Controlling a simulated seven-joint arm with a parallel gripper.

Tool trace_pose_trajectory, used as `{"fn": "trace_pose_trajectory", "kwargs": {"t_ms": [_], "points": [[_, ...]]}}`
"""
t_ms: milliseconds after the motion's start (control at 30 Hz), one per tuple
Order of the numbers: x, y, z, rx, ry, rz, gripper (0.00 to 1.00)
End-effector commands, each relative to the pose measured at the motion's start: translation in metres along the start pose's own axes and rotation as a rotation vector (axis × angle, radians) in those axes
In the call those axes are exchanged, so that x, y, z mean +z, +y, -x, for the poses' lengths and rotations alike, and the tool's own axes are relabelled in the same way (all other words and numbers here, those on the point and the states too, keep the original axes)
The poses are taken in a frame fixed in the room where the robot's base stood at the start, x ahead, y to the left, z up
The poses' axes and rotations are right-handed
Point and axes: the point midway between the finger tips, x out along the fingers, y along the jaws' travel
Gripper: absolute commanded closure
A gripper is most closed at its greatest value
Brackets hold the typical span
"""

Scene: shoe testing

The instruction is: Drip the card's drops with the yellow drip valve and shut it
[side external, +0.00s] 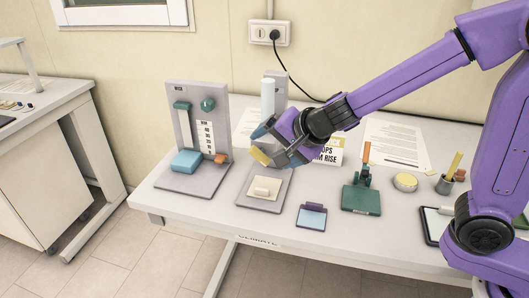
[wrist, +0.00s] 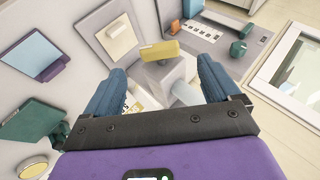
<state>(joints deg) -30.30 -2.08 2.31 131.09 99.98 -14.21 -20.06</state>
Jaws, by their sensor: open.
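The yellow drip valve (side external: 260,157) is a small yellow bar on a grey stand above a pad. My gripper (side external: 276,147) is open at the valve. In the wrist view the valve (wrist: 160,50) lies just beyond and between the fingertips of my gripper (wrist: 162,68), with no visible grip on it. The card (side external: 329,152) stands behind my gripper; only "OPS" and "M RISE" can be read, and the rest is hidden. A pale block (side external: 263,189) lies on the grey base below the valve. Much of the stand is hidden by my gripper.
A grey rise gauge (side external: 182,120) with a blue block (side external: 186,161) and teal knob stands at left. A blue pad (side external: 312,217), a green clamp device (side external: 361,197), a yellow-topped tin (side external: 405,181) and a pot of tools (side external: 445,184) are to the right. Papers lie behind.

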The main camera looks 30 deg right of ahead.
Motion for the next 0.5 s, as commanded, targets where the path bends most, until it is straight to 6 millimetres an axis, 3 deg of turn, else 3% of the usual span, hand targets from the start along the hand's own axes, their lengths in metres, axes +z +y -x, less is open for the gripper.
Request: {"fn": "trace_pose_trajectory", "kwargs": {"t_ms": [500], "points": [[0.000, 0.000, -0.043, 0.002, 0.000, 0.001, 0.11]]}}
